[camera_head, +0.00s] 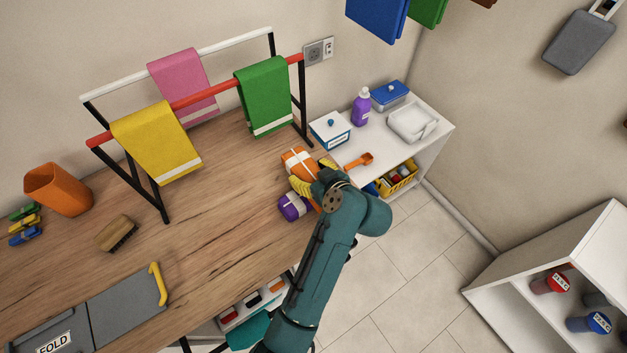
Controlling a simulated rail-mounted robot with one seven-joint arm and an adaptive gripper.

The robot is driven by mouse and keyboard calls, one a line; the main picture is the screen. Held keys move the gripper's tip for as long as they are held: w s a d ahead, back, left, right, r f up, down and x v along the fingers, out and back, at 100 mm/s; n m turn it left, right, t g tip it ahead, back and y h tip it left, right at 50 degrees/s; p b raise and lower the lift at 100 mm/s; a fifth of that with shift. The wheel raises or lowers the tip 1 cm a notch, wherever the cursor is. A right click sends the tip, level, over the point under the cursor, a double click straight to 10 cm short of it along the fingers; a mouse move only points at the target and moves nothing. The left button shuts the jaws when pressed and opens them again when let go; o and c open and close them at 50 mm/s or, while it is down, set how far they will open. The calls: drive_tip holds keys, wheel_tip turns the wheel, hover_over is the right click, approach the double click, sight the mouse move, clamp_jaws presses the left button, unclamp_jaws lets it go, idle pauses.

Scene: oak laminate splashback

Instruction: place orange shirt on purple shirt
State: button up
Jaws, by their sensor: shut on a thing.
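The orange shirt (296,161) is a folded bundle with a white band near the right end of the wooden table. My gripper (313,176), with yellow fingers, is shut on it from above and hides its middle. More orange shows just below the fingers. The purple shirt (292,206) is a small folded bundle with a pale band, below and left of the gripper near the table's front edge. The gripper and arm partly cover the area on its right. I cannot tell whether the orange shirt touches the table or the purple shirt.
A drying rack (195,94) with yellow, pink and green cloths stands at the back of the table (215,225). A white box (330,131) and an orange scoop (359,161) are on the white unit at right. The table left of the purple shirt is clear.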

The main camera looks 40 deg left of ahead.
sight(310, 180)
drive_tip(key=shift+d+f, duration=0.1)
drive_tip(key=shift+f, duration=1.35)
drive_tip(key=shift+f+b, duration=0.25)
drive_tip(key=shift+b, duration=0.05)
drive_tip(key=o, duration=1.3)
drive_tip(key=shift+c, duration=0.2)
drive_tip(key=shift+r, duration=0.1)
drive_tip(key=shift+d+r+p, duration=0.15)
drive_tip(key=shift+r+p, duration=0.1)
drive_tip(key=shift+p, duration=0.05)
drive_tip(key=v, duration=1.1)
drive_tip(key=shift+d+p, duration=0.25)
drive_tip(key=shift+p, duration=0.1)
